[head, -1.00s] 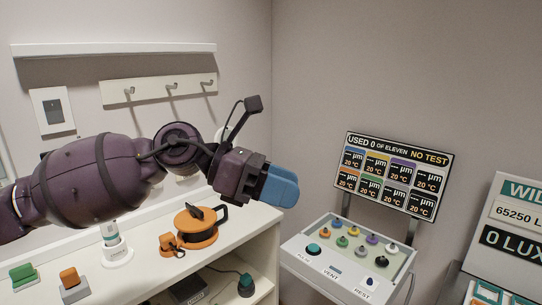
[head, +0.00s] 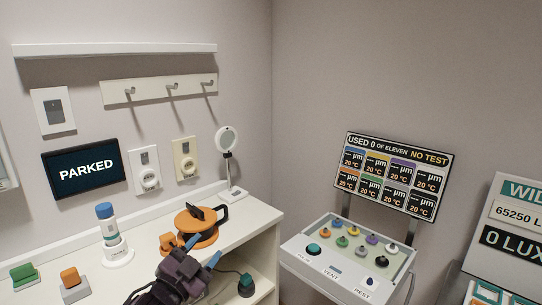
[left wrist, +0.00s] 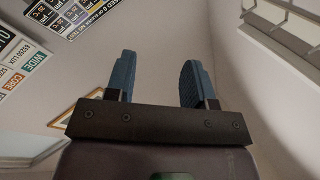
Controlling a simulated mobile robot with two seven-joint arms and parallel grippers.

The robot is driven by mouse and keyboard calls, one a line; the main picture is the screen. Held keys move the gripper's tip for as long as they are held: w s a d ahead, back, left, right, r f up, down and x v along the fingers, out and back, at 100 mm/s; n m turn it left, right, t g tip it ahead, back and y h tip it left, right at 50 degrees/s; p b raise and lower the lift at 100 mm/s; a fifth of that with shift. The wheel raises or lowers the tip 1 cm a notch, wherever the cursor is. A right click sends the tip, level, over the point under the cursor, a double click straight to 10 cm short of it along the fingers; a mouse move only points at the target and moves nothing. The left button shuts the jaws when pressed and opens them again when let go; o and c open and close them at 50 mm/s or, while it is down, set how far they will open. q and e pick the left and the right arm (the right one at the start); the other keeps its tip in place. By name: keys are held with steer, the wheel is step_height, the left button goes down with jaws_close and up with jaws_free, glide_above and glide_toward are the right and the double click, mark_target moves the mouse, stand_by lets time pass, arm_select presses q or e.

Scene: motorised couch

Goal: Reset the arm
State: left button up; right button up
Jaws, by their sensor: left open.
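My left arm and left gripper (head: 190,255) show at the bottom of the head view, low in front of the white counter. In the left wrist view the left gripper (left wrist: 158,82) has its two blue fingers wide apart with nothing between them. It is open and empty. Beyond the fingers that view shows bare wall and, upside down, the display boards. My right gripper is not in either view.
The white counter (head: 140,278) holds an orange reel (head: 203,236), a blue-capped bottle (head: 107,228) in a stand and small switches. A screen reading PARKED (head: 83,168) is on the wall. A button console (head: 348,255) stands at right.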

arm_select(q)
steer(key=s+a+f+n+g+y, duration=0.25)
steer(key=s+a+f+n, duration=0.2)
steer(key=f, duration=0.45)
steer(key=s+a+f+n+g+y, duration=0.1)
steer(key=s+a+f+n+y, duration=0.25)
steer(key=s+f, duration=0.4)
steer(key=s+a+f+n+g+y, duration=0.1)
steer(key=s+a+f, duration=0.1)
steer(key=s+f, duration=0.4)
steer(key=s+a+f+n+g+y, duration=0.1)
steer(key=s+a+f+g, duration=0.1)
steer(key=s+f, duration=0.5)
steer(key=s+a, duration=0.1)
steer(key=s, duration=0.1)
steer(key=shift+s+a+f+n, duration=0.15)
steer(key=shift+s+f+n, duration=0.1)
steer(key=shift+s+n, duration=0.15)
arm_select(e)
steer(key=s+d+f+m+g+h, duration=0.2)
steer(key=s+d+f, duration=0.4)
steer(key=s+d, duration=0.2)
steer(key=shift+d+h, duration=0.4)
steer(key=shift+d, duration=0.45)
